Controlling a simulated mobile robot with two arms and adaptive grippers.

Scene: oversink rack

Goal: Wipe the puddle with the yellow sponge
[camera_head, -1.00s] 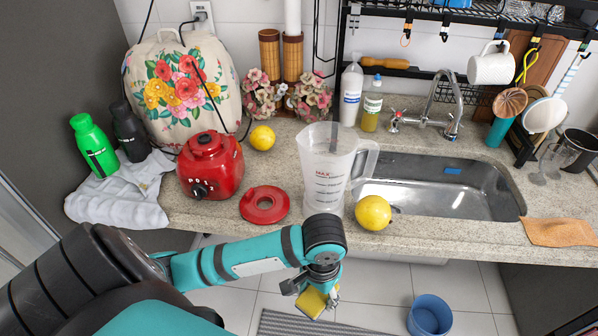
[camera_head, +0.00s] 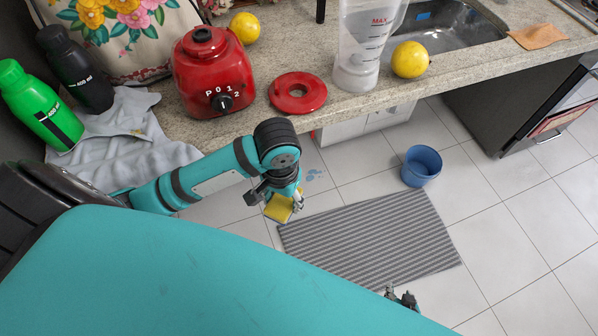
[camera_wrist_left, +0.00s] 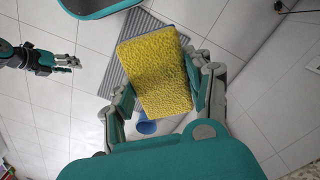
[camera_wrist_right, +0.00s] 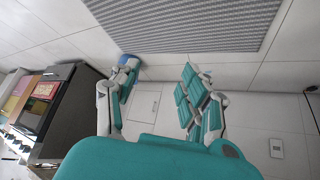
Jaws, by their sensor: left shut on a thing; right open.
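The yellow sponge (camera_head: 279,208) is in my left gripper (camera_head: 286,200), which is shut on it above the floor, in front of the counter. In the left wrist view the sponge (camera_wrist_left: 154,77) sits between the two fingers and hides part of the floor behind it.
A grey striped mat (camera_head: 370,238) lies on the floor, with a blue bucket (camera_head: 421,166) beyond it. Tiles right of the mat are clear.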

